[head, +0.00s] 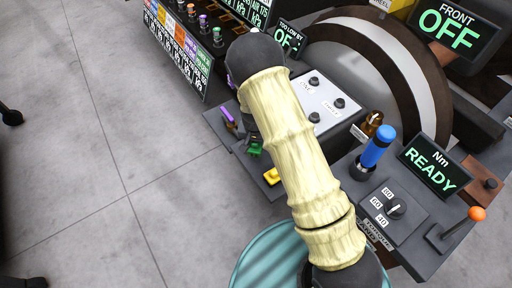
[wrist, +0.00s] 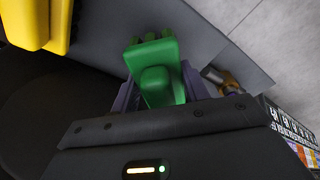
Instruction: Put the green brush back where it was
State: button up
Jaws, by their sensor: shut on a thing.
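The green brush (wrist: 152,70) is between the two fingers of my gripper (wrist: 160,88) in the wrist view, and the gripper is shut on it. In the head view a small part of the green brush (head: 254,150) shows at the left side of my arm, at the tip of my gripper (head: 251,139). My arm hides most of the gripper there. The brush is over or at a dark grey ledge (head: 243,160); I cannot tell whether it touches it.
A yellow object (head: 271,177) sits on the ledge, and a purple one (head: 229,118) stands farther back. A white panel with black knobs (head: 325,100), a blue-handled lever (head: 375,148) and an orange-knobbed lever (head: 470,220) are to the right. Open concrete floor lies left.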

aim_at(256, 148)
jog(key=shift+f, duration=1.6)
jog(key=shift+f+b, duration=0.15)
jog(key=shift+b, duration=0.2)
jog(key=o, duration=1.1)
jog(key=r+p, duration=0.1)
jog(key=r, duration=0.3)
jog(key=s+r, duration=0.1)
jog(key=r, duration=0.3)
jog(key=r+p, duration=0.1)
jog(key=r, duration=0.3)
jog(key=shift+s+a+r+p, duration=0.1)
jog(key=shift+s+a+p, duration=0.05)
jog(key=shift+s+p, duration=0.2)
